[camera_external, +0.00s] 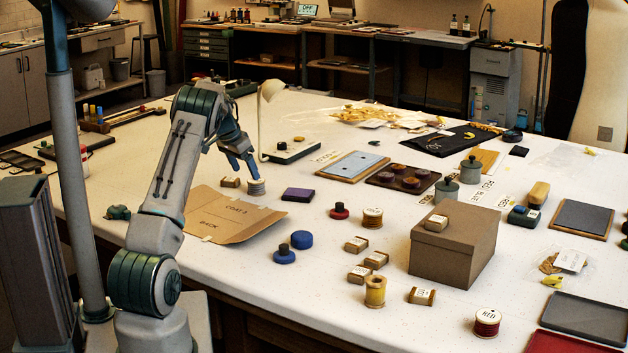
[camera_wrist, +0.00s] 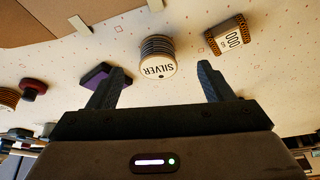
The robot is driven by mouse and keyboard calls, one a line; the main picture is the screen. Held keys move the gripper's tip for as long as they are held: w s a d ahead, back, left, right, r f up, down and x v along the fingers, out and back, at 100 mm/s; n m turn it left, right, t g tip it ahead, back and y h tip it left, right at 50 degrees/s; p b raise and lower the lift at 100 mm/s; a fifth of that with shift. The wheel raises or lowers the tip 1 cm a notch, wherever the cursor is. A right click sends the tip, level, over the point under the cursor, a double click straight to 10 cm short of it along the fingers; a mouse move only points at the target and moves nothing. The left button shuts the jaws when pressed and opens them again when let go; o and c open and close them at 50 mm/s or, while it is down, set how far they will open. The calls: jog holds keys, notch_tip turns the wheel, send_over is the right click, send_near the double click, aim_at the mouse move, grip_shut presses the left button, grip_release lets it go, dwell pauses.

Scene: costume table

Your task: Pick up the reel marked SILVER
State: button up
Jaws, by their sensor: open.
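The reel marked SILVER (camera_wrist: 158,57) stands on the white table, its pale top label upside down in the wrist view and grey thread around its side. In the external view the reel (camera_external: 256,187) stands just below my gripper (camera_external: 247,167). In the wrist view my gripper (camera_wrist: 161,72) is open, its two dark fingers apart, with the reel in the gap ahead of the fingertips. Nothing is held. Whether the fingers reach down beside the reel I cannot tell.
A small labelled block (camera_wrist: 229,36) is close beside the reel, also in the external view (camera_external: 230,182). A purple block (camera_external: 298,195) and a cardboard sheet (camera_external: 228,222) lie nearby. Other reels and a brown box (camera_external: 452,250) are farther right.

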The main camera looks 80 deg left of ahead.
aim_at(256, 187)
jog(key=shift+w+a+f, duration=0.15)
jog(key=shift+w+f, duration=0.05)
jog(key=shift+f, duration=0.35)
jog(key=w+f+p, duration=0.1)
jog(key=w+a+f+p, duration=0.1)
jog(key=f, duration=0.1)
jog(key=shift+w+a+f, duration=0.15)
jog(key=shift+w, duration=0.25)
jog(key=shift+w+a+f, duration=0.1)
jog(key=shift+f, duration=0.35)
jog(key=c, duration=1.1)
